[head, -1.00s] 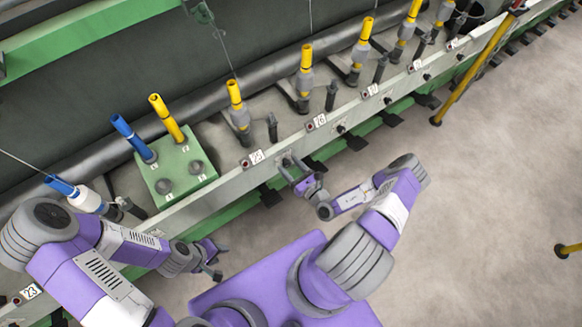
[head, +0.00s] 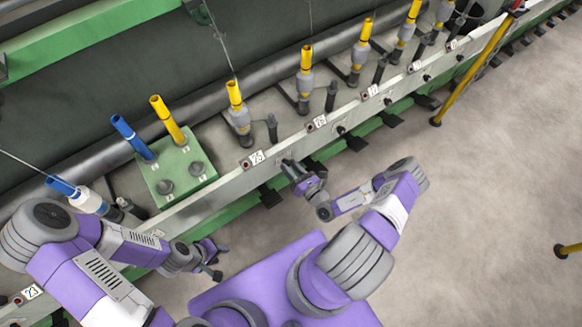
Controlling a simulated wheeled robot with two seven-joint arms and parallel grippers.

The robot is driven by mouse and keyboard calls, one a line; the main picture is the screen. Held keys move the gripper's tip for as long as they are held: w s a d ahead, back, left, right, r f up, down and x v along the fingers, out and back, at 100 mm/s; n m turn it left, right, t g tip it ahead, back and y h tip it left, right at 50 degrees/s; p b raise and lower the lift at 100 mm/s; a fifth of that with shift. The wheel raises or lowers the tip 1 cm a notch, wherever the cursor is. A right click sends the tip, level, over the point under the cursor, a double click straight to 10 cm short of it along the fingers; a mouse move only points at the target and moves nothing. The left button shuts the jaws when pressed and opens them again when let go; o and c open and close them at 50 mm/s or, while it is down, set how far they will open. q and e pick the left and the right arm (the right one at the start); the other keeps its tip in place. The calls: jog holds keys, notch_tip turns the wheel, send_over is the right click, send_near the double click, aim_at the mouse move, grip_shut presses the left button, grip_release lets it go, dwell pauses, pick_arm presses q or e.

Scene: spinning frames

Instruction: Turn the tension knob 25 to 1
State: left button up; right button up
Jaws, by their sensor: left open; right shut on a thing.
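A white number plate (head: 253,159), which seems to read 25, is on the grey front rail (head: 222,183). My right gripper (head: 288,165) is against this rail, just right of the plate. It is shut on the tension knob there, and its fingers hide the knob, so I cannot read the knob's setting. My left gripper (head: 216,262) is open and empty, low on the left, in front of the rail and apart from it.
A green block (head: 180,150) with blue and yellow bobbins stands behind the rail on the left. Yellow bobbins (head: 236,95) line the machine. Another dark knob (head: 341,130) sticks out farther right. A yellow post (head: 470,70) stands at right.

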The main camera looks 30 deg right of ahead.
jog(key=m, duration=0.3)
jog(key=shift+f+m, duration=0.1)
jog(key=shift+m, duration=0.2)
jog(key=shift+m+h, duration=0.3)
jog(key=shift+m, duration=1.5)
jog(key=o, duration=1)
jog(key=shift+o, duration=0.2)
jog(key=s+p, duration=0.1)
jog(key=s, duration=0.6)
jog(key=shift+s+d+f, duration=0.25)
jog(key=shift+s+d, duration=0.05)
jog(key=shift+d, duration=0.15)
